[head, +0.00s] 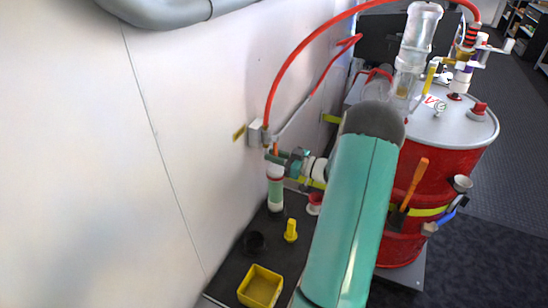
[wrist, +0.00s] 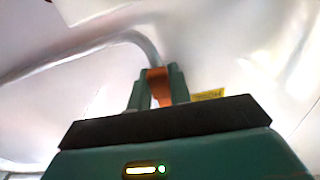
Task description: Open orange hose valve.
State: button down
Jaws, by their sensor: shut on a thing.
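The orange valve handle (wrist: 160,90) shows in the wrist view between the two green fingers of my gripper (wrist: 158,76), which are shut on it. In the head view a small bit of the orange handle (head: 276,148) shows at my gripper (head: 274,156), just below the grey wall fitting (head: 257,133). The red hose (head: 288,70) arches up from this fitting toward the drum. My green arm hides part of the area behind it. How far the handle is turned cannot be told.
A red drum (head: 405,248) with clear cylinders and gauges stands at right. The white wall (head: 150,150) is close at left. A yellow tray (head: 260,287), a yellow plug (head: 290,231) and a white-green bottle (head: 275,190) stand on the dark surface below. A yellow label (wrist: 207,95) is beside the handle.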

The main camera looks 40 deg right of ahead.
jog(key=shift+d, duration=0.1)
dwell(0.3)
jog(key=c, duration=1.3)
grip_release()
jog(key=v, duration=1.3)
jog(key=shift+s+d, duration=0.15)
jog(key=shift+s, duration=0.2)
jog(key=shift+s, duration=0.1)
